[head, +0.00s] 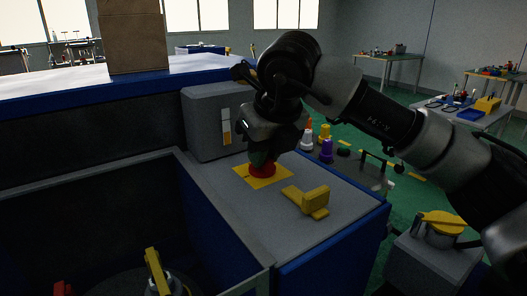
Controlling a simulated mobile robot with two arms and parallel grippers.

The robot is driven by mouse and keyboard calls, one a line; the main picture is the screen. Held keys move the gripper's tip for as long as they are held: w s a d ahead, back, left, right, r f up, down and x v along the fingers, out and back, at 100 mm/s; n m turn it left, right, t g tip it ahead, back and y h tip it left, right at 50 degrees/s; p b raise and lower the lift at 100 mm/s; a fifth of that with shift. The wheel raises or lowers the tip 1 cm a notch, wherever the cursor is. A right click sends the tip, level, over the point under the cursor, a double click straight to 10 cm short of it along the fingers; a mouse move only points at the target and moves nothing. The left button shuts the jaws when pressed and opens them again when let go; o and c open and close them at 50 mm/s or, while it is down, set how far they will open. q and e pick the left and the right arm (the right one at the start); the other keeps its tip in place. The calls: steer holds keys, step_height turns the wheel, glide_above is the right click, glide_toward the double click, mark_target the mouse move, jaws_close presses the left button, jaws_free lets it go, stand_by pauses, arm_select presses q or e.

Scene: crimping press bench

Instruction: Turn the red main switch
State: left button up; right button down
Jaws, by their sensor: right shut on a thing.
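The red main switch (262,170) sits on a yellow square plate (279,178) on the grey top of the press bench. My right gripper (262,156) comes down on the switch from above and is shut on it. The gripper and wrist hide the upper part of the switch, so its turned position cannot be told. My left gripper is not in view.
A grey box (207,122) with a gauge stands behind left. Purple and yellow-topped items (326,150) are beyond the bench. A deep dark bin opens at lower left.

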steer(key=c, duration=1.1)
jaws_free()
